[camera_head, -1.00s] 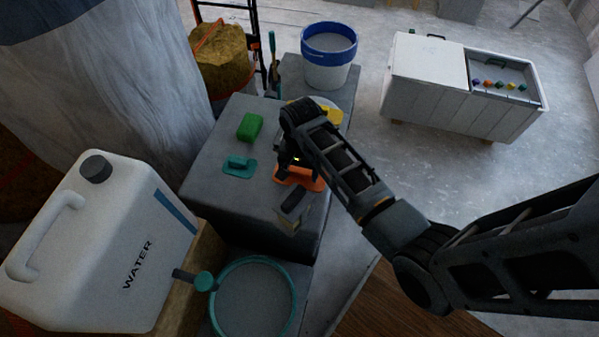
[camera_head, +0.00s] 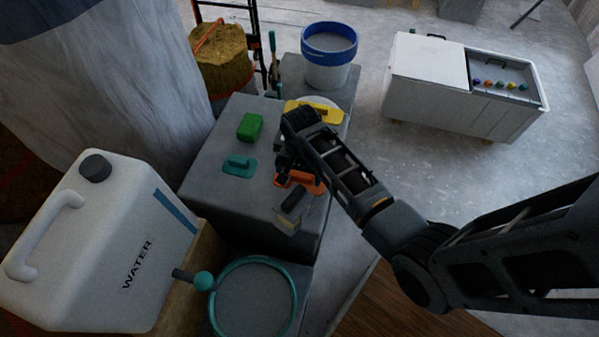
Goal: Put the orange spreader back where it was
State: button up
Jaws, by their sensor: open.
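The orange spreader (camera_head: 311,187) lies on the grey block (camera_head: 225,198), near its right edge. My gripper (camera_head: 287,168) is over the spreader, at its left and upper part, and hides much of it. The jaws are open. The fingertips are dark and partly hidden behind my arm, so I cannot tell whether they touch the handle.
A blue-rimmed bucket (camera_head: 328,74) stands behind. A water can (camera_head: 100,245) and teal-rimmed bucket (camera_head: 252,300) stand in front.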

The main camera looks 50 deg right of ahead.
aim_at(300, 175)
notch_tip(300, 175, up, 12)
jog(key=p, duration=0.1)
dwell(0.4)
jog(key=shift+s+r, duration=0.1)
jog(key=shift+d, duration=0.1)
